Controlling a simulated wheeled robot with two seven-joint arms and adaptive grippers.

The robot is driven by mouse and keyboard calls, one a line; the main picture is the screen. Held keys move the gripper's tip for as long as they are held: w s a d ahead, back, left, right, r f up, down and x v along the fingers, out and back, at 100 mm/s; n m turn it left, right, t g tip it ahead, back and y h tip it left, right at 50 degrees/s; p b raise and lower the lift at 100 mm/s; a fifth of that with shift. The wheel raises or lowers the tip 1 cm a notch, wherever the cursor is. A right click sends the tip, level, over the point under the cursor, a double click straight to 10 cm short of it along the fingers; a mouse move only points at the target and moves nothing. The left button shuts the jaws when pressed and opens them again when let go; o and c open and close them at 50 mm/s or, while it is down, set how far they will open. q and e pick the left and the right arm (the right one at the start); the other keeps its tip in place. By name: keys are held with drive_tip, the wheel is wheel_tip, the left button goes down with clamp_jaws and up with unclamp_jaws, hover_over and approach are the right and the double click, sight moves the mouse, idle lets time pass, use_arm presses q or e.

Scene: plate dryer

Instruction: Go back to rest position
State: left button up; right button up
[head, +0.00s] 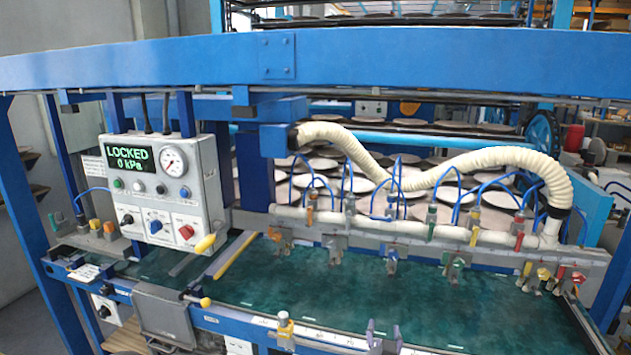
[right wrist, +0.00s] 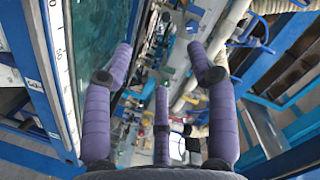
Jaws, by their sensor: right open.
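My right gripper (head: 384,335) shows only as small greyish-lavender tips at the bottom edge of the head view, in front of the green bed. In the right wrist view my right gripper (right wrist: 161,55) has its purple fingers spread wide, with nothing between them. My left gripper is not in view. The control box (head: 160,188) stands at the left of the bed, with a display reading "LOCKED 0 kPa", a round gauge and several knobs.
The green bed (head: 330,290) is bare. A blue beam (head: 420,62) crosses above it. A cream hose (head: 470,160) and a white manifold pipe (head: 400,228) with coloured valves run along its back. A grey box (head: 165,315) sits at the front left.

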drive_tip(key=s+a+f+n+g+y, duration=0.15)
drive_tip(key=s+f+g, duration=0.3)
drive_tip(key=f, duration=0.75)
drive_tip(key=s+a+f+n+g+y, duration=0.1)
drive_tip(key=s+f+n+g+y, duration=0.3)
drive_tip(key=f, duration=0.8)
drive_tip(key=s+a+f+g, duration=0.1)
drive_tip(key=s+f+g, duration=0.1)
drive_tip(key=s+f, duration=0.2)
drive_tip(key=s+a+f+n+g+y, duration=0.1)
drive_tip(key=s+f, duration=0.3)
drive_tip(key=s, duration=0.7)
drive_tip(key=s+a+f+n+g, duration=0.1)
drive_tip(key=s+a+f+g, duration=0.1)
drive_tip(key=s+f+g, duration=0.2)
drive_tip(key=s+f, duration=0.1)
drive_tip(key=s, duration=0.2)
drive_tip(key=shift+s+y, duration=0.35)
drive_tip(key=shift+s, duration=0.05)
